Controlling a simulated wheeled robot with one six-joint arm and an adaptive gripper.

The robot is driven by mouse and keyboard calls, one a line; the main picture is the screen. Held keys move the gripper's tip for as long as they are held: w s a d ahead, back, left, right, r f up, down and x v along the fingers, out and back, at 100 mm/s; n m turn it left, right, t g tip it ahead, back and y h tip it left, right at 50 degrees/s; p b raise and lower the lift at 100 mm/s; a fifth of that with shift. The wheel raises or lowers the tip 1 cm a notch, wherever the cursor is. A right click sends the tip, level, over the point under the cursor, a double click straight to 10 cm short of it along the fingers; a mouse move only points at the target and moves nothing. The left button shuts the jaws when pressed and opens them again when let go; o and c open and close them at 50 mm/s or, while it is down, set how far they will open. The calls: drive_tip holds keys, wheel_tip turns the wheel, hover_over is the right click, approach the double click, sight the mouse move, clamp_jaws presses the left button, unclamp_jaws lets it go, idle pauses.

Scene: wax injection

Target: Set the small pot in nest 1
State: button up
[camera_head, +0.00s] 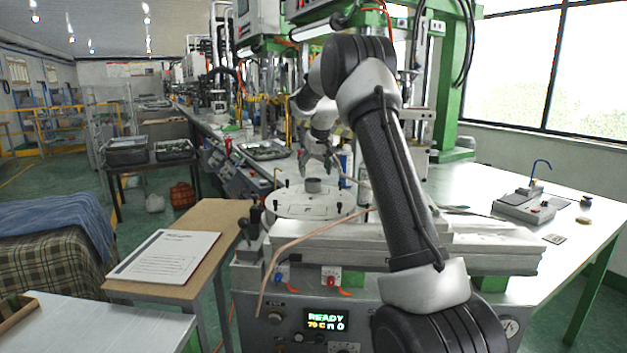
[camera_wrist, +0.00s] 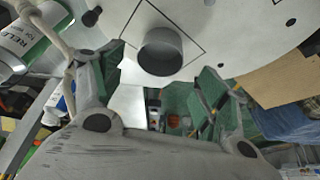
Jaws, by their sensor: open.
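The small pot (camera_head: 313,185) is a short grey cylinder standing upright on a round white plate (camera_head: 285,207). In the wrist view the pot (camera_wrist: 160,52) lies over part of a thin black square outline on the plate (camera_wrist: 235,30). I cannot tell which nest, if any, this outline marks. My gripper (camera_head: 319,158) is open and empty, just above the pot in the head view. In the wrist view its green-padded fingers (camera_wrist: 162,70) are spread to the left and right of the pot, apart from it.
A labelled bottle (camera_wrist: 22,42) stands close to my gripper's left finger in the wrist view. Small black pegs (camera_head: 287,183) stand on the plate. A wooden side table (camera_head: 215,225) holds a printed sheet (camera_head: 165,256). The bench to the right has free room around a grey device (camera_head: 524,206).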

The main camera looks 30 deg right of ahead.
drive_tip(key=s+a+r, duration=0.5)
drive_tip(key=s+r, duration=0.6)
drive_tip(key=s, duration=0.1)
drive_tip(key=s+a+r+n, duration=0.1)
drive_tip(key=s+a, duration=0.1)
drive_tip(key=s, duration=0.4)
drive_tip(key=s+a+r, duration=0.2)
drive_tip(key=s, duration=0.5)
drive_tip(key=s+a+f, duration=0.1)
drive_tip(key=s+f, duration=0.2)
drive_tip(key=s, duration=0.5)
drive_tip(key=s+a+f, duration=0.1)
drive_tip(key=s+f, duration=0.2)
drive_tip(key=s, duration=0.5)
drive_tip(key=s+a+f+n, duration=0.1)
drive_tip(key=s+a+f, duration=0.1)
drive_tip(key=s, duration=0.7)
drive_tip(key=shift+f+y, duration=0.4)
drive_tip(key=shift+f, duration=0.15)
